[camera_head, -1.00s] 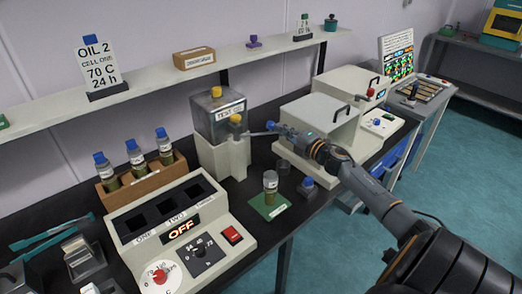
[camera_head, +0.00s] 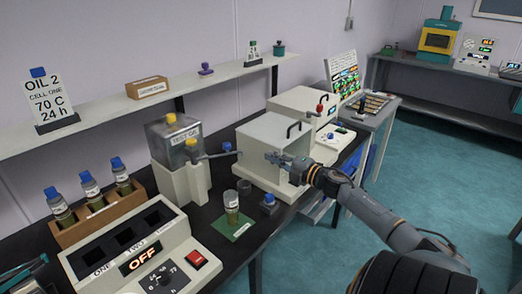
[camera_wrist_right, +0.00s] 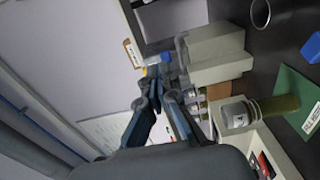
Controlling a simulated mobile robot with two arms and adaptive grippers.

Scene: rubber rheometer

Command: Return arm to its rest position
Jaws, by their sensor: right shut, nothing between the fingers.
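My right arm reaches in from the lower right in the head view. Its gripper (camera_head: 272,157) is shut and empty, in front of the white box-shaped machine (camera_head: 268,140). A short gap lies between its tips and the blue knob (camera_head: 227,146) on the lever of the test oil dispenser (camera_head: 183,180). A vial with greenish-amber liquid (camera_head: 231,205) stands upright on a green mat (camera_head: 239,234) below the lever. It also shows in the right wrist view (camera_wrist_right: 262,108), where the gripper fingers (camera_wrist_right: 157,82) are close together. My left gripper is not in view.
A heater block (camera_head: 130,262) reading OFF and a wooden rack (camera_head: 108,213) of blue-capped bottles are on the left. The floor at right is clear.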

